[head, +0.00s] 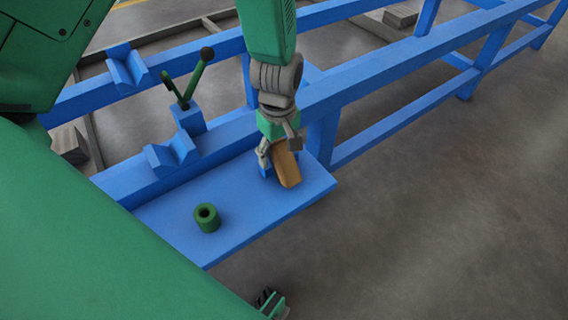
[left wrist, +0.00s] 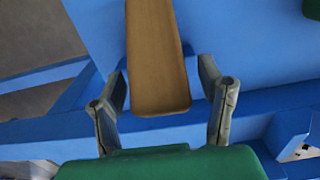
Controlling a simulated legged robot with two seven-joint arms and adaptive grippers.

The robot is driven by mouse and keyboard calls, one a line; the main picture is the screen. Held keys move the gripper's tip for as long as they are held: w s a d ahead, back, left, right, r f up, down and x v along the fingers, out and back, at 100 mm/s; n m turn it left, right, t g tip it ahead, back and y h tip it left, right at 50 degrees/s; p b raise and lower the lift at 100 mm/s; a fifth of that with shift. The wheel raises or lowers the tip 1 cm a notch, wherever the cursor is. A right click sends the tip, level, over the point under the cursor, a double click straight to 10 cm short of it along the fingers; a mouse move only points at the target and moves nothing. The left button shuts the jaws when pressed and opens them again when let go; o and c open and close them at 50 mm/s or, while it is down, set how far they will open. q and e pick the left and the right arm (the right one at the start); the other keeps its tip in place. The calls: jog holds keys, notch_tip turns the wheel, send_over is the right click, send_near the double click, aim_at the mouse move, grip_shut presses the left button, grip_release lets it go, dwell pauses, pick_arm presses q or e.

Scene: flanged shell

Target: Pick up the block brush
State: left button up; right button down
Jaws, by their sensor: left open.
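The block brush, a long brown wooden block (head: 288,172), lies at the right end of the blue shelf. In the left wrist view its wooden body (left wrist: 156,45) runs from the top edge down between my fingers. In the left wrist view the two grey fingers of the gripper (left wrist: 160,82) stand on either side of the wood, with a gap on each side. Any bristles are hidden.
A green hollow cylinder (head: 207,218) stands on the blue shelf (head: 240,215), left of the brush. A clamp with green levers (head: 195,80) and blue V-blocks (head: 172,153) sit on the blue frame behind. Open floor (head: 430,230) lies to the right.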

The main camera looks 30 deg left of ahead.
pick_arm(q)
jog(key=shift+r, duration=0.1)
jog(key=c, duration=1.3)
notch_tip(320, 180, up, 10)
jog(key=p, duration=0.3)
jog(key=shift+p, duration=0.4)
jog(key=shift+c, duration=0.2)
jog(key=shift+o, duration=1.2)
